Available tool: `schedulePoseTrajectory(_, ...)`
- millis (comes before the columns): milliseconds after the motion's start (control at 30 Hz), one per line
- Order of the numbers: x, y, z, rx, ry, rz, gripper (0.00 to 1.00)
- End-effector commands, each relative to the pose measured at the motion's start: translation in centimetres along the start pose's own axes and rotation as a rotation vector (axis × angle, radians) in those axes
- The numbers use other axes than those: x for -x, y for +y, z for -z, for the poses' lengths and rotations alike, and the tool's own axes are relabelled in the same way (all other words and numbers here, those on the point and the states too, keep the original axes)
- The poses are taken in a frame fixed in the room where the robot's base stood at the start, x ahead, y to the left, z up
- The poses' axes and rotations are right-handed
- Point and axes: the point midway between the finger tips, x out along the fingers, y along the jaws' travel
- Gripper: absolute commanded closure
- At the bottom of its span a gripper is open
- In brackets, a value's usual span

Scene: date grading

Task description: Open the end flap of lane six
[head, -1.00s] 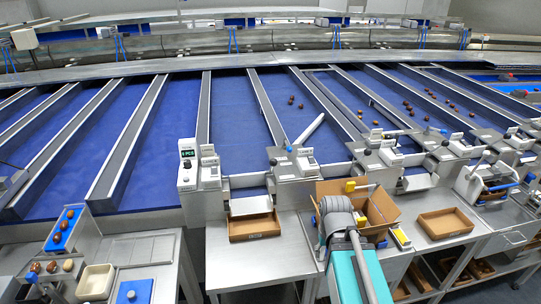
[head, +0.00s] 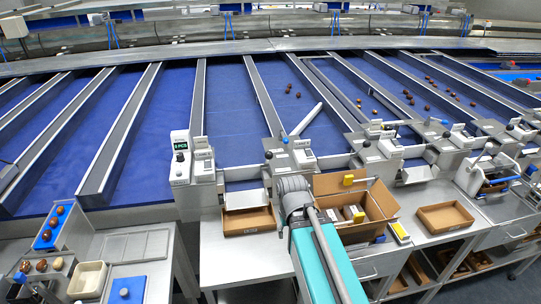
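Blue sorting lanes run toward me, split by grey dividers. At their near ends are metal end units with small label plates, too small to read, so I cannot tell which is lane six. One end plate (head: 246,199) hangs above a brown tray, left of my arm. Another pale end plate (head: 417,174) shows further right. Small knobbed levers (head: 269,155) stand on the units. My arm's grey wrist (head: 293,186) is in front of the end units, left of the cardboard box. It hides my fingertips and part of the unit behind.
An open cardboard box (head: 379,198) with packs inside stands right of my wrist. Brown trays (head: 247,221) and (head: 445,219) lie on the steel tables. Several dates (head: 298,93) lie on the lanes. A display post (head: 181,160) stands at the left table's corner.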

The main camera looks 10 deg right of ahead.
Motion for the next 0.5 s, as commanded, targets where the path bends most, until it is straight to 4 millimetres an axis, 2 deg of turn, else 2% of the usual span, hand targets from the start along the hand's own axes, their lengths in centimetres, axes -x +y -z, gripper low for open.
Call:
schedulePoseTrajectory(33, 0.0, 0.0, 0.0, -0.001, 0.000, 0.000, 0.28)
schedulePoseTrajectory(100, 0.2, 0.0, 0.2, -0.007, 0.001, 0.000, 0.19)
schedulePoseTrajectory(267, 1.3, 0.0, 1.3, -0.054, 0.008, 0.002, 0.19)
schedulePoseTrajectory(333, 2.1, -1.0, 2.2, -0.093, 0.014, 0.004, 0.19)
schedulePoseTrajectory(500, 4.9, -1.0, 5.3, -0.241, 0.033, 0.012, 0.19)
